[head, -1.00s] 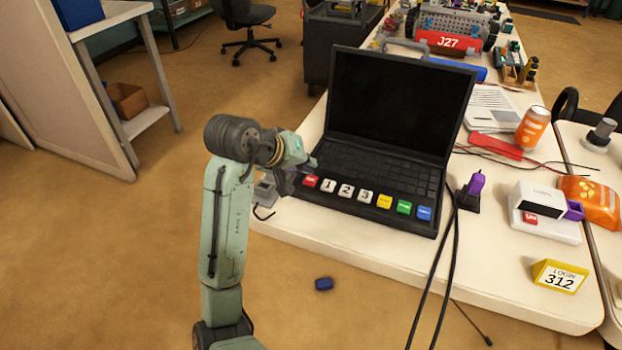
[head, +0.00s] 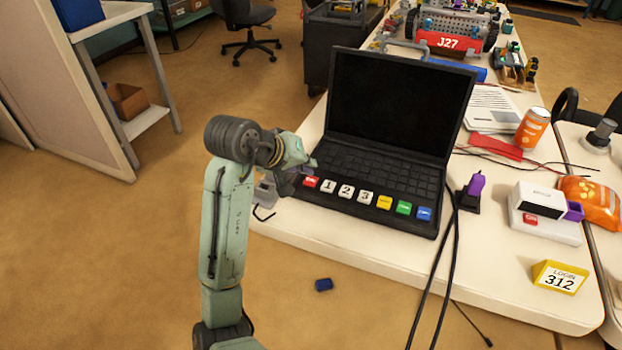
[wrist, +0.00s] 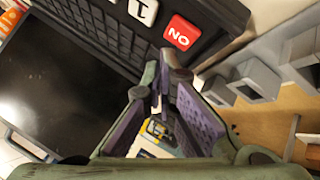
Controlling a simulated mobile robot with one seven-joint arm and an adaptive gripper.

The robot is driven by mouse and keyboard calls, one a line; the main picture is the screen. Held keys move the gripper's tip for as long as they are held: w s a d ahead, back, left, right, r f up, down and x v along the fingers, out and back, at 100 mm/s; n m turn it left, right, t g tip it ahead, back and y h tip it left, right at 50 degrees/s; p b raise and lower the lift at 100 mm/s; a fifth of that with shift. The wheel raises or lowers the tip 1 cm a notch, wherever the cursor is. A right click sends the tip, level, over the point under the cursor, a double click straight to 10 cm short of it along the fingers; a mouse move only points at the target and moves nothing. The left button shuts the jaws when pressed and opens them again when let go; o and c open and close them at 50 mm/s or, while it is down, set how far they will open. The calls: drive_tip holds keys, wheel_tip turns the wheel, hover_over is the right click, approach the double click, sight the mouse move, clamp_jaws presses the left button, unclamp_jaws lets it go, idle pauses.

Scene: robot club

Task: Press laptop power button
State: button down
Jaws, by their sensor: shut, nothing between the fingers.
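The black laptop (head: 397,105) stands open on the white table, its screen dark. A row of large coloured keys runs along its front edge. The red power key (head: 310,182) is at the left end, beside white keys 1, 2 and 3. My gripper (head: 308,166) is at the laptop's left front corner, close to the red key. In the wrist view its shut, empty fingertips (wrist: 168,60) are just beside the red key. I cannot tell whether they touch it.
Grey block-shaped parts (wrist: 255,80) lie beside the laptop's left edge. A purple-topped plug (head: 473,188) with black cables stands to its right. The table front is mostly clear.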

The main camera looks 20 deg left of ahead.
sight(308, 179)
drive_tip(key=shift+f, duration=0.15)
drive_tip(key=shift+f, duration=0.3)
drive_tip(key=shift+f+b, duration=0.35)
drive_tip(key=shift+f, duration=0.15)
idle(0.6)
drive_tip(key=shift+r, duration=0.1)
drive_tip(key=shift+r+p, duration=0.9)
drive_tip(key=shift+p, duration=0.1)
drive_tip(key=shift+r, duration=0.1)
wheel_tip(308, 179, up, 6)
drive_tip(key=p, duration=0.6)
